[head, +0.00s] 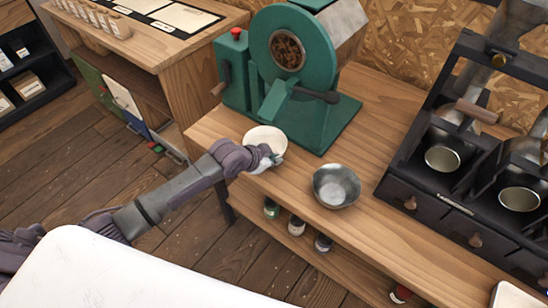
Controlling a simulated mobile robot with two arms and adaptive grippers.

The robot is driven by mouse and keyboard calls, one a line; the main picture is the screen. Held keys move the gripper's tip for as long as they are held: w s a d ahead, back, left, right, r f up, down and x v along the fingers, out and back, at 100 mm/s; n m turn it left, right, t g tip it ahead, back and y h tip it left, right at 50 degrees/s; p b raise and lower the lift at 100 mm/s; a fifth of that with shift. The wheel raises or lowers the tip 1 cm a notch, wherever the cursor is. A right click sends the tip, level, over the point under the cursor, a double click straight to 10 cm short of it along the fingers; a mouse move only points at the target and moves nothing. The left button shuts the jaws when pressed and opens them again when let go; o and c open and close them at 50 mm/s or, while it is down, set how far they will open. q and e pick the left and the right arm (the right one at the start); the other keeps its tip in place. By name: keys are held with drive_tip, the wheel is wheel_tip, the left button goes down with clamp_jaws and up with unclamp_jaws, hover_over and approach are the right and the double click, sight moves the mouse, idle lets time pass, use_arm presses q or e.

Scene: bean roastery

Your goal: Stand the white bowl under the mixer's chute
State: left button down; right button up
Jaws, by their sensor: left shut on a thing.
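The white bowl (265,138) is upright near the front edge of the wooden bench, in front of the green drum machine (335,70), which looks like the mixer. My left gripper (268,157) is shut on the bowl's near rim; its fingertips are small and partly hidden. The machine's green chute (275,100) slopes down under its round window. The bowl is just in front of and below the chute's end in the picture. I cannot tell whether the bowl touches the bench. My right gripper is not in view.
A grey metal bowl (336,186) stands on the bench (380,235) to the right of the white bowl. A black rack (440,150) with metal cups is at the right. Several jars sit on the shelf below. Bare bench lies between metal bowl and machine.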

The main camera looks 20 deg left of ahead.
use_arm(q)
drive_tip(key=c, duration=1.3)
unclamp_jaws()
drive_tip(key=v, duration=1.2)
drive_tip(key=shift+r, duration=0.1)
